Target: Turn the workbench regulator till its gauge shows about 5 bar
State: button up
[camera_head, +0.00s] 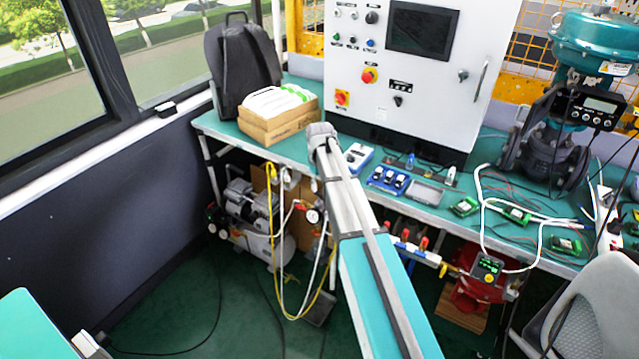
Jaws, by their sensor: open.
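A small round gauge (313,216) with a pale face shows below the front edge of the workbench (234,128), just left of my arm. It seems to belong to the workbench regulator, whose knob I cannot make out; my arm may cover part of it. The needle and scale are too small to read. My teal and grey arm rises from the lower right to a grey joint at the bench front, above and right of the gauge. I cannot make out the fingers of my gripper; they are hidden or out of view.
An air compressor (262,222) stands under the bench, with yellow and white hoses hanging beside it. A cardboard box (279,125), backpack (243,62) and control cabinet (408,85) stand on the bench. A chair (597,312) is at the lower right. Cables cross the green floor (225,325).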

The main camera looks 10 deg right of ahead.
notch_tip(320, 180, up, 5)
jog(key=p, duration=0.4)
send_over(319, 193)
jog(key=shift+r+n, duration=0.15)
jog(key=shift+n, duration=0.25)
jog(key=shift+f, duration=0.2)
notch_tip(319, 193, down, 14)
jog(key=b, duration=1.4)
jog(key=shift+r, duration=0.25)
grip_shut()
